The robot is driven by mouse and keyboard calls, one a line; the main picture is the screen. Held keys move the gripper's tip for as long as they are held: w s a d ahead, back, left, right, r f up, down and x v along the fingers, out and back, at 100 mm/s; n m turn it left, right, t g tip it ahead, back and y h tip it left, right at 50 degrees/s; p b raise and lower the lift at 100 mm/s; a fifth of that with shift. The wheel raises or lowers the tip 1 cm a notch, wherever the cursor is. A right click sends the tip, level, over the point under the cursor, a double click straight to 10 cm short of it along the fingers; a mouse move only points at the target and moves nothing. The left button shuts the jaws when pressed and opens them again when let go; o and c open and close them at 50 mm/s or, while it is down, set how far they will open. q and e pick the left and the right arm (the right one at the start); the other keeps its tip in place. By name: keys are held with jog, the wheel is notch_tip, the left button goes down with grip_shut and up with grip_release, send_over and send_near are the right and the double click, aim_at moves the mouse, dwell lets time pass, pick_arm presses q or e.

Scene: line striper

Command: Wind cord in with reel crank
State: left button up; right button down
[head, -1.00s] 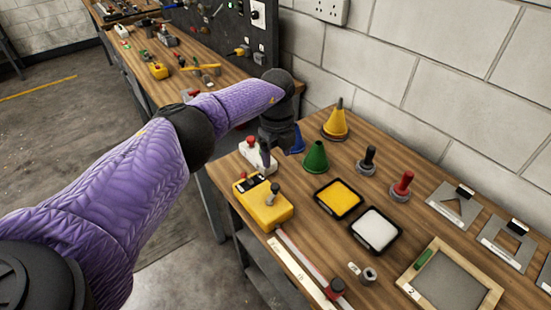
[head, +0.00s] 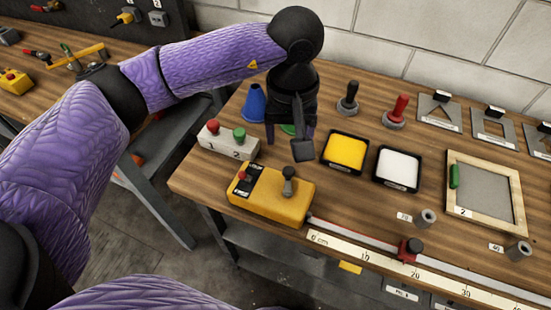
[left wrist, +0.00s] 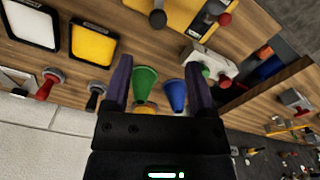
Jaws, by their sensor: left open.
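No cord or reel can be made out for certain in either view. A yellow box (head: 268,200) with a red knob and a grey lever (head: 288,180) stands at the bench's front left; no cord shows on it. My left gripper (head: 290,138) is open above the bench behind this box, pointing down. In the left wrist view the open left gripper (left wrist: 158,72) has a green cone (left wrist: 145,85) and a blue cone (left wrist: 174,95) in the gap between its fingers, with nothing held. In the head view the gripper mostly hides the green cone. My right gripper is not in view.
A white block with red and green knobs (head: 228,145) stands left of the gripper. Yellow (head: 345,150) and white (head: 398,166) trays, two stamp-like handles and a framed screen (head: 500,198) lie to the right. A ruler (head: 360,250) runs along the front edge. A wall stands behind.

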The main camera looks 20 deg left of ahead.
aim_at(289, 170)
pick_arm(q)
notch_tip(289, 170, down, 9)
jog(key=shift+d+f+b, duration=0.1)
jog(key=shift+d+b, duration=0.05)
jog(key=shift+b, duration=0.15)
grip_shut()
